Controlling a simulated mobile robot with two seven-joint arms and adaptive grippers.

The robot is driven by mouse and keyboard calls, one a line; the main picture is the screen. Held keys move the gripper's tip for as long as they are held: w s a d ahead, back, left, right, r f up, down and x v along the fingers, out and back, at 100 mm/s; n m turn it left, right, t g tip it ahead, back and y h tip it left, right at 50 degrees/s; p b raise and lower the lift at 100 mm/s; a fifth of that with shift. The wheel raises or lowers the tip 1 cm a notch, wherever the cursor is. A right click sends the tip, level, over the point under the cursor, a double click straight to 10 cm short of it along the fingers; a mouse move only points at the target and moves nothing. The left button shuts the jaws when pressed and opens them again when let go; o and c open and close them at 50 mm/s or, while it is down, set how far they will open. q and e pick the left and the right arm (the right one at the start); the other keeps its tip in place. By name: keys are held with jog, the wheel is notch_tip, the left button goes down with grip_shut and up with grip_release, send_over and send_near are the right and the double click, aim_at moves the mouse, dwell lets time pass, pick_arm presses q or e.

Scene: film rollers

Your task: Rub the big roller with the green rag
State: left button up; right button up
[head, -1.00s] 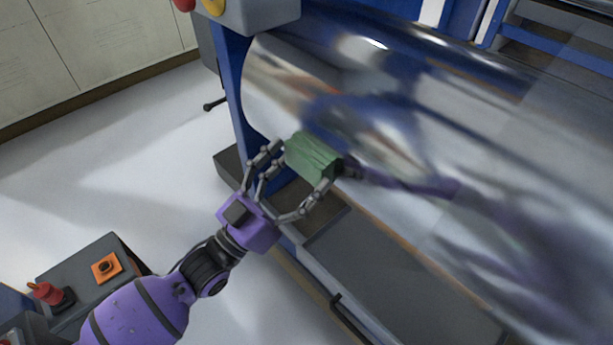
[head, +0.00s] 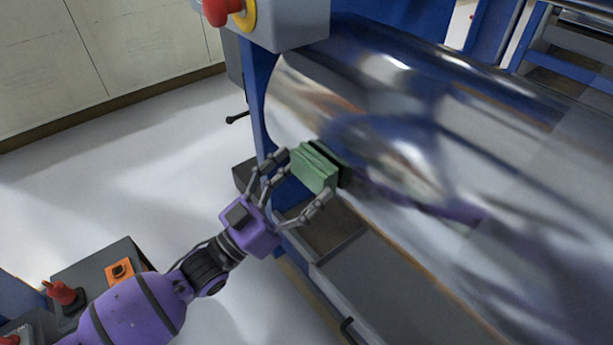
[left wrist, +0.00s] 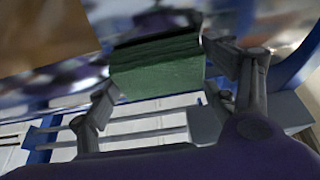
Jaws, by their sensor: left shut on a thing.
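The big roller (head: 470,130) is a shiny, mirror-like cylinder that fills the right of the head view. The green rag (head: 314,170) is a folded block held between the fingers of my left gripper (head: 298,182), near the roller's left end. The rag also shows in the left wrist view (left wrist: 157,72), between the fingers. Its far side is at or very close to the roller surface, where its dark reflection meets it; I cannot tell whether they touch. My right gripper is not in view.
A blue frame post (head: 262,100) stands at the roller's left end, under a grey box with a red button (head: 218,10). A grey tray (head: 400,285) runs below the roller. A control box with a red knob (head: 62,292) is at lower left. The pale floor at left is clear.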

pick_arm(q)
jog(key=shift+s+a+p, duration=0.35)
jog(key=shift+s+a, duration=0.45)
jog(key=shift+a, duration=0.25)
jog(key=shift+s+a+p, duration=0.35)
jog(key=shift+s+a, duration=0.45)
jog(key=shift+a, duration=0.25)
jog(key=shift+s+a+p, duration=0.25)
jog(key=shift+s+a, duration=0.2)
jog(key=shift+a, duration=0.15)
jog(key=shift+s+a+p, duration=0.25)
jog(key=shift+s+a, duration=0.15)
jog(key=shift+a, duration=0.2)
jog(key=shift+d, duration=0.1)
